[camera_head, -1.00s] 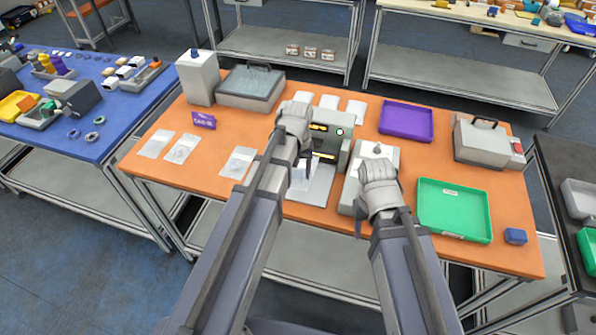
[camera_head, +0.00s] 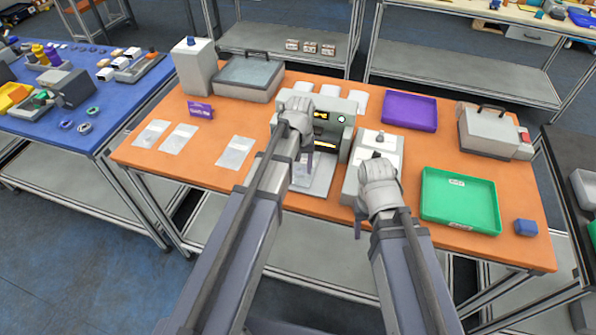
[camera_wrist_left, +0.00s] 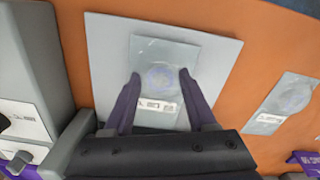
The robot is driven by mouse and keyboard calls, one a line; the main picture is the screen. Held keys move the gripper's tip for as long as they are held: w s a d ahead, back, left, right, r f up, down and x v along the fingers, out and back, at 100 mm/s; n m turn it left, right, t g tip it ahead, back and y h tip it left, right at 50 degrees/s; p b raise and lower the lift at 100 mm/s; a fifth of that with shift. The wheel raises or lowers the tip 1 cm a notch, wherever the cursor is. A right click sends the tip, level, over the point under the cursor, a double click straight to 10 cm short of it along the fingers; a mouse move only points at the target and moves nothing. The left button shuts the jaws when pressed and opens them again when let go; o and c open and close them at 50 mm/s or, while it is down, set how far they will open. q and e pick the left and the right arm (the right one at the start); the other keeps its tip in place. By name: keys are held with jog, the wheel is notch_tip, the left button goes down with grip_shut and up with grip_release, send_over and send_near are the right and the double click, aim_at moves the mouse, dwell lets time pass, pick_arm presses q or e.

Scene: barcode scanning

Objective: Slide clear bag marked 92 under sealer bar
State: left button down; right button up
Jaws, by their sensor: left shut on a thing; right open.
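My left gripper (camera_head: 309,170) is shut on a clear bag above the sealer's pale base plate (camera_head: 318,187). In the left wrist view, the clear bag (camera_wrist_left: 165,55) lies between the purple fingertips (camera_wrist_left: 160,80), flat over the plate (camera_wrist_left: 218,60). It has a round grey shape inside and a small white label, too blurred to read. The sealer (camera_head: 341,130) stands behind, with a lit display and a green light. My arm hides part of the sealer and most of the bag in the head view. My right gripper (camera_head: 358,226) is open at the right of the plate.
Several clear bags lie left of the sealer, one close by (camera_head: 235,152). A white device (camera_head: 365,165) stands beside the plate, near my right arm. A green tray (camera_head: 460,198), purple tray (camera_head: 409,111) and grey case (camera_head: 488,133) take up the right side.

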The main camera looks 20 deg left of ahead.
aim_at(303, 159)
pick_arm(q)
jog(key=shift+w+f, duration=0.1)
jog(key=shift+w, duration=1.95)
jog(key=shift+c, duration=0.6)
grip_release()
notch_tip(303, 159, up, 8)
jog(key=p, duration=0.8)
jog(key=s+d+f+m+b, duration=0.1)
jog(key=s+d+m, duration=0.1)
jog(key=s, duration=0.5)
jog(key=s+d+f+m+b, duration=0.1)
jog(key=s+d+m, duration=0.1)
jog(key=s+d, duration=0.3)
jog(key=s+d+f+m+y+b, duration=0.1)
jog(key=s+d+m, duration=0.1)
jog(key=s, duration=0.6)
jog(key=shift+s+d, duration=0.3)
jog(key=shift+d, duration=0.4)
